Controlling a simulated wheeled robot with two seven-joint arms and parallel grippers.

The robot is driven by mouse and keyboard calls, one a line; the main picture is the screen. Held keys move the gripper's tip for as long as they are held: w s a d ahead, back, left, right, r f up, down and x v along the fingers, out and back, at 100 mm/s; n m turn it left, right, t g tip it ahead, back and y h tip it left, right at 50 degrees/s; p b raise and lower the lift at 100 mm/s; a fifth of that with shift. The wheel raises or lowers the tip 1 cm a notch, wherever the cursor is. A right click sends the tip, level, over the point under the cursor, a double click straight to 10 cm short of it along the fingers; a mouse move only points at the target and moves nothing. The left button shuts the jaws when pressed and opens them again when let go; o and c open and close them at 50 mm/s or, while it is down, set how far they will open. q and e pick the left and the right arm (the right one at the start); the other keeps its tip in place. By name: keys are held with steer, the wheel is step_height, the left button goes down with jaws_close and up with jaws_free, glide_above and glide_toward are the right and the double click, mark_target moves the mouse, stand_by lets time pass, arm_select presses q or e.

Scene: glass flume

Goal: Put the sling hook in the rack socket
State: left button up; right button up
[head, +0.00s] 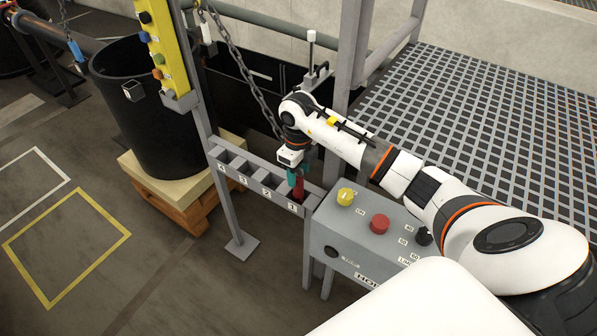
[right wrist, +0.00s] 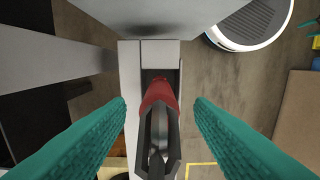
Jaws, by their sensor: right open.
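The sling hook (head: 299,187), red with a dark grey metal end, sits at the rack's right-end socket, marked 1. In the right wrist view the hook (right wrist: 157,97) has its red part at the grey socket opening (right wrist: 161,62) and its metal end towards the camera. How deep it sits is unclear. My right gripper (head: 297,178) is directly above that socket, pointing down. Its teal fingers are open, one each side of the hook, with gaps visible in the right wrist view (right wrist: 160,110). The rack (head: 231,157) has several numbered sockets; the others look empty. My left gripper is not in view.
A grey control box (head: 335,215) with a yellow knob and a red button stands close right of the rack. A chain (head: 240,68) hangs behind my right wrist. A yellow pendant (head: 160,45), a post and a black barrel (head: 150,110) stand left. Floor at front left is clear.

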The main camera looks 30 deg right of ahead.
step_height(320, 180, up, 12)
steer(key=shift+f+b, duration=0.25)
steer(key=shift+b, duration=0.65)
